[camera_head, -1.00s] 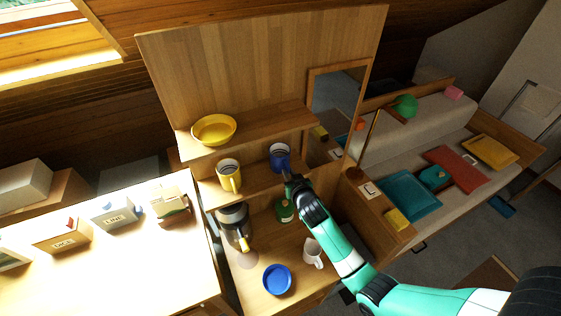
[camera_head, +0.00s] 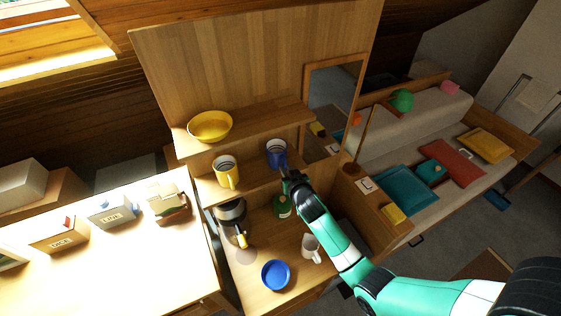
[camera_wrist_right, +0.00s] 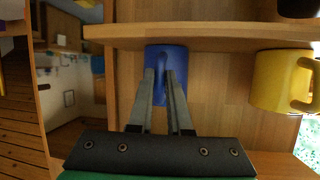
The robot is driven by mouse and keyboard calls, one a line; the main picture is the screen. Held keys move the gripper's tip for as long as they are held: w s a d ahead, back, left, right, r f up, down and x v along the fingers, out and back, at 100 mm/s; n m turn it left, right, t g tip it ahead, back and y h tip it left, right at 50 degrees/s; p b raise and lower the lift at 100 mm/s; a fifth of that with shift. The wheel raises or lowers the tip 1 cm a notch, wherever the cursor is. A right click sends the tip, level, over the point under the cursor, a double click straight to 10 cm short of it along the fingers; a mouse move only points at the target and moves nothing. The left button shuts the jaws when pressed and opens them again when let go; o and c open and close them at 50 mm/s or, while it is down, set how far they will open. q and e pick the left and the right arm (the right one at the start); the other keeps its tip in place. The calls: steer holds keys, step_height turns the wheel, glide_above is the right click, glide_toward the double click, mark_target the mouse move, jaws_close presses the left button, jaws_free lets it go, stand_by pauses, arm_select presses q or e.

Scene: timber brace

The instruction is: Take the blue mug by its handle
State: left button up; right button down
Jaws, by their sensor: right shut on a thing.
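The blue mug (camera_head: 276,154) stands upright on the middle shelf (camera_head: 253,181) of the wooden cabinet, right of a yellow mug (camera_head: 224,170). My right gripper (camera_head: 285,173) reaches it from the front. In the right wrist view, the blue mug (camera_wrist_right: 172,62) is straight ahead and its handle (camera_wrist_right: 161,72) lies between the fingertips of my right gripper (camera_wrist_right: 161,78). The fingers are shut on the handle and hide part of it. My left gripper is not in view.
A yellow bowl (camera_head: 210,126) sits on the shelf above. Below are a coffee maker (camera_head: 231,215), a green object (camera_head: 283,205), a white pitcher (camera_head: 311,248) and a blue plate (camera_head: 276,275). A framed mirror (camera_head: 334,103) stands right of the mug.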

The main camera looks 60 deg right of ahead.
step_height(320, 180, up, 10)
steer(key=p, duration=0.2)
